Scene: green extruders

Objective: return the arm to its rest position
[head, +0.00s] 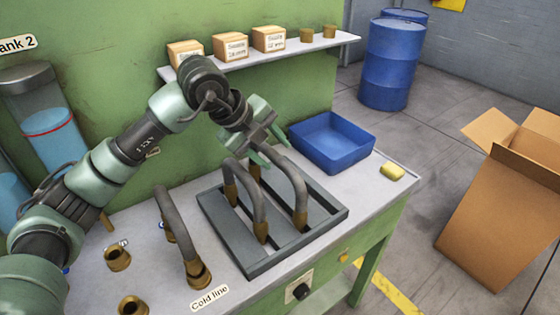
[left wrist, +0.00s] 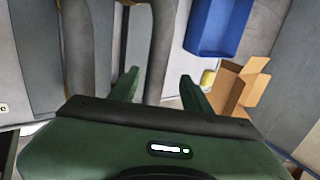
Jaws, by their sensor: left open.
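My left arm reaches in from the left in the head view. Its left gripper (head: 270,153) is above the back of a grey rack (head: 238,262), near the tops of two curved grey hoses with brass ends. One hose is the nearer hose (head: 257,200); the other is the right hose (head: 297,190). Both stand in the rack. Whether a finger touches a hose cannot be told. My right gripper is in neither view.
Another hose (head: 175,225) arches left of the rack, by the "Cold line" label (head: 210,298). Brass fittings (head: 118,258) stand at the bench's left. A shelf (head: 290,50) with boxes hangs behind.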

